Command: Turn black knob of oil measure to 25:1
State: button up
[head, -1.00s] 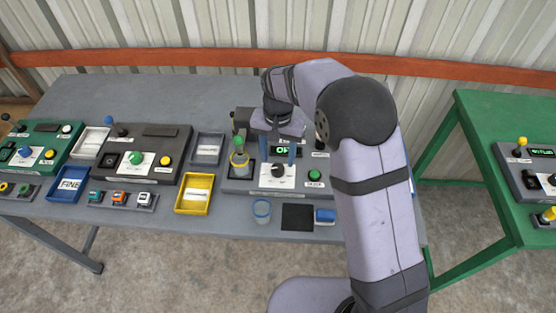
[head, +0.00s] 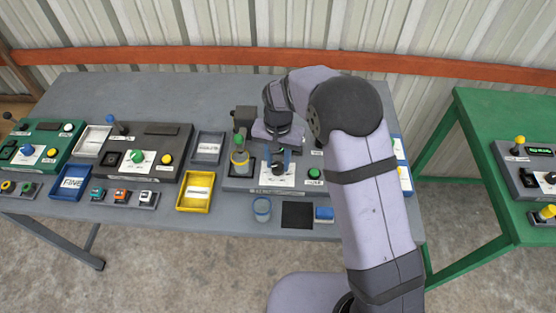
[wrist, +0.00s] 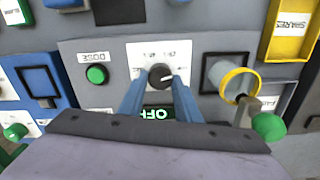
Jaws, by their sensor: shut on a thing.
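A white pointer line on the knob points right in the wrist view. My gripper (wrist: 160,84) is shut on the black knob, a blue finger on each side; in the head view my gripper (head: 278,168) hides most of the knob. A green lit display (wrist: 158,113) is partly covered by the fingers.
A green button (head: 314,174) is on the console's right. A green-topped lever (wrist: 268,126) and yellow-rimmed cup (wrist: 236,84) stand close to my gripper. A clear blue-rimmed cup (head: 262,208) and black pad (head: 297,216) lie in front. Other consoles stand left.

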aim_at(277, 165)
jog(key=shift+n, duration=0.3)
jog(key=n, duration=0.4)
jog(key=shift+a, duration=0.1)
jog(key=n, duration=0.5)
jog(key=shift+a+r, duration=0.1)
dwell(0.4)
jog(key=o, duration=1.1)
jog(key=shift+c, duration=0.2)
jog(key=shift+b, duration=0.3)
jog(key=shift+r+b, duration=1.1)
jog(key=shift+r, duration=2.55)
